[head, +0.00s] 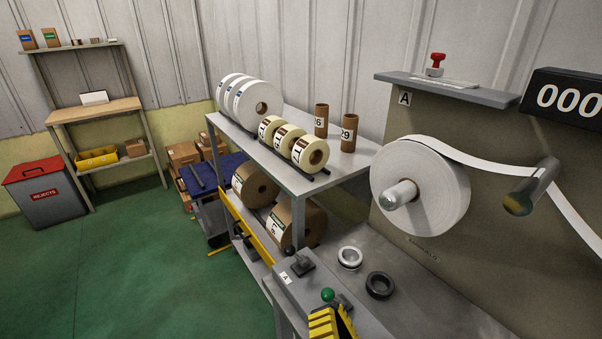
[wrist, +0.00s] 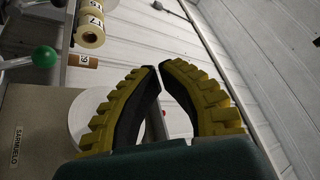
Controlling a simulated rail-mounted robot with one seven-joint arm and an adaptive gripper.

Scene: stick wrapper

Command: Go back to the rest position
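My gripper (head: 338,308) shows at the bottom edge of the head view, with yellow ribbed fingers and dark inner faces. Most of it and the arm behind it are out of that frame. In the wrist view its two fingers (wrist: 158,68) bow together, with the tips almost meeting. It looks shut, and I see nothing held between the fingers. In the head view it is in front of the grey bench, near a green ball knob (head: 328,295). The knob also shows in the wrist view (wrist: 45,57).
A machine panel with a large white roll (head: 450,185) and a metal roller (head: 530,185) stands at right. A rack (head: 345,172) holds several rolls. A white ring (head: 350,257) and a black ring (head: 379,285) lie on the bench. The green floor (head: 140,260) at left is clear.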

